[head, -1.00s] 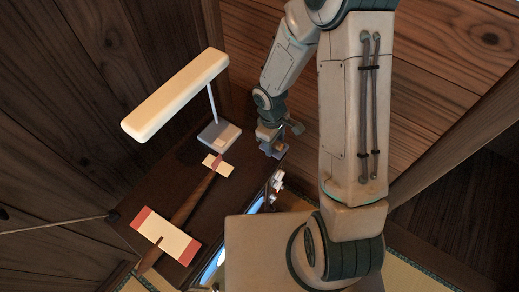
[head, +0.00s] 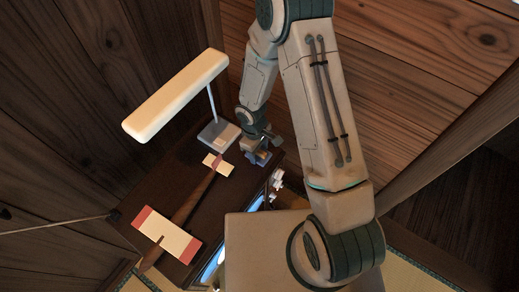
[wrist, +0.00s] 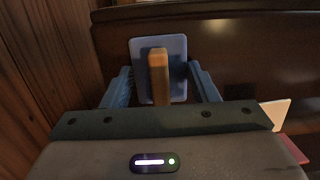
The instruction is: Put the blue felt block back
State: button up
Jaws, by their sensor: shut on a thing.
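The blue felt block (wrist: 178,52) is a flat blue pad with a wooden grip (wrist: 159,75) standing on it. In the wrist view it sits between the two blue fingers of my gripper (wrist: 161,84), which is shut on it. In the head view my gripper (head: 257,152) is over the right end of the dark wooden desk (head: 160,185), beside the lamp base. The block shows there only as a small blue patch. I cannot tell whether it touches the desk top.
A desk lamp (head: 176,95) with a long cream shade and grey base (head: 219,134) stands at the back of the desk. A long brown wooden piece (head: 193,200) lies along the desk, with a cream-and-red card (head: 166,236) and a smaller card (head: 224,171). Wooden walls close in behind.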

jog(key=o, duration=0.9)
jog(key=shift+r, duration=0.1)
notch_tip(320, 180, up, 12)
jog(key=a, duration=0.1)
jog(key=s+d+r+m+t, duration=0.2)
jog(key=d+r+m, duration=0.45)
jog(key=r, duration=0.65)
jog(key=s+d+r+m, duration=0.1)
jog(key=s+d+r, duration=0.1)
jog(key=s+r, duration=0.1)
jog(key=s+d+r+m+t, duration=0.1)
jog(key=s+d+r, duration=0.1)
jog(key=s+r, duration=0.1)
jog(key=s+d+r+m+t+y, duration=0.1)
jog(key=s+d+r+m, duration=0.1)
jog(key=s, duration=0.3)
jog(key=shift+d+r+b, duration=0.3)
jog(key=shift+d+r, duration=0.1)
jog(key=shift+r, duration=0.3)
